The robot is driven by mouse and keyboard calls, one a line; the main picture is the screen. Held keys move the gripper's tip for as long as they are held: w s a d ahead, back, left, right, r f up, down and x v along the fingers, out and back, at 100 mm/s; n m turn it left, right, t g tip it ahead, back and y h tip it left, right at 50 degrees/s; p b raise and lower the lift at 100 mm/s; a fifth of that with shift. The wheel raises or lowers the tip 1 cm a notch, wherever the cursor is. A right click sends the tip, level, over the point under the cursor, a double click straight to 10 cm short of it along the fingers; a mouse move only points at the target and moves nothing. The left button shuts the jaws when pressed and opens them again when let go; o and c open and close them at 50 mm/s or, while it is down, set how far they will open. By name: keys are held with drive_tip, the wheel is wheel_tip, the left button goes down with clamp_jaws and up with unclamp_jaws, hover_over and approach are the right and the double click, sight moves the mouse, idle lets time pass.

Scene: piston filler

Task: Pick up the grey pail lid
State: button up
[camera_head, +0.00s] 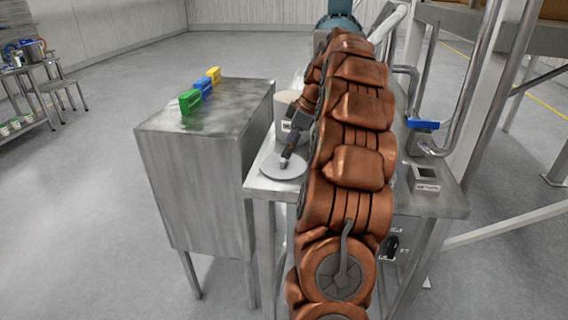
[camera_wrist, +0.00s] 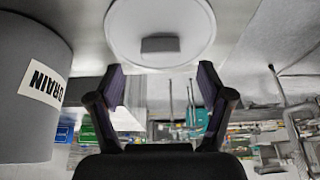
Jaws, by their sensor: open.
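The grey pail lid (camera_head: 284,166) is a flat round disc lying on the metal table, left of my arm. In the wrist view the lid (camera_wrist: 160,18) is at the top centre, with a block-shaped handle (camera_wrist: 160,45) on it. My gripper (camera_head: 285,163) is over the lid in the head view. In the wrist view my gripper (camera_wrist: 164,88) has its two fingers spread apart, with nothing between them, and the handle shows beyond the fingertips. Whether the fingertips touch the lid cannot be told.
A grey pail (camera_wrist: 30,90) labelled DRAIN stands close at the left; it also shows behind the lid in the head view (camera_head: 287,125). A metal cabinet (camera_head: 190,150) bears green, blue and yellow blocks. A blue-handled valve (camera_head: 423,125) and pipes stand at the right.

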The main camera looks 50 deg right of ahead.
sight(283, 159)
drive_tip(key=shift+p+x, duration=0.9)
drive_tip(key=shift+x, duration=0.3)
drive_tip(key=shift+p+x, duration=0.3)
drive_tip(key=shift+x, duration=0.9)
drive_tip(key=shift+c, duration=0.2)
drive_tip(key=shift+f, duration=0.1)
drive_tip(key=c, duration=1)
drive_tip(key=shift+s+f, duration=0.1)
drive_tip(key=shift+c, duration=1)
